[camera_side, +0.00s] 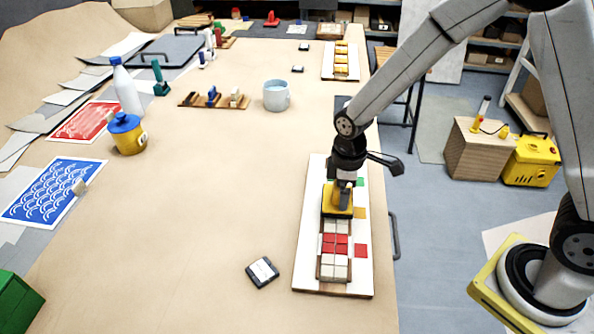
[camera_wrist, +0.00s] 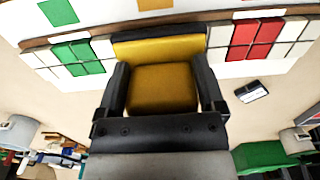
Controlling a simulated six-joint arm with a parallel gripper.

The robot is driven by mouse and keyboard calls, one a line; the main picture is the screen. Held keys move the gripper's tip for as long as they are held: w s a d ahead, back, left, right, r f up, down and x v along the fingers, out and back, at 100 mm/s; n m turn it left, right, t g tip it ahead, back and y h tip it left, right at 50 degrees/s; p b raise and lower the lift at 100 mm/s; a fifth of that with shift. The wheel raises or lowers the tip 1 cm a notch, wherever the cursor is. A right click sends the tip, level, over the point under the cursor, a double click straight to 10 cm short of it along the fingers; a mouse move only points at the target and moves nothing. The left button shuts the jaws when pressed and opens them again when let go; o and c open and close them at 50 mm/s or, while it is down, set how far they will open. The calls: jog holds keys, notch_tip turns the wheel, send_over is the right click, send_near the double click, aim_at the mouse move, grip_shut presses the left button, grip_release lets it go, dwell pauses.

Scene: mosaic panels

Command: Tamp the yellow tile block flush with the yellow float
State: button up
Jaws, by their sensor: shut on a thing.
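My gripper (camera_side: 343,182) is shut on the yellow float (camera_side: 336,207). In the wrist view its dark fingers (camera_wrist: 163,95) stand on both sides of the float's yellow handle (camera_wrist: 162,84). The float's plate lies over the middle of the tile row in a narrow wooden tray (camera_side: 319,268). White and red tiles (camera_side: 335,244) show in front of the float. Green tiles (camera_wrist: 79,57) show left of it in the wrist view. The yellow tile block is not visible; the float covers that part of the row. I cannot tell whether the float touches the tiles.
The tray lies on a white board (camera_side: 305,250) with green, yellow and red squares at the table's right edge. A dark square device (camera_side: 262,272) lies left of the board. A mug (camera_side: 276,96), a yellow jar (camera_side: 127,135) and a bottle (camera_side: 127,90) stand farther off. The table's middle is clear.

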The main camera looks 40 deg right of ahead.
jog(key=shift+s+f, duration=0.1)
jog(key=shift+f, duration=0.4)
dwell(1.4)
jog(key=shift+r, duration=0.15)
jog(key=shift+r, duration=3.5)
jog(key=shift+w, duration=0.2)
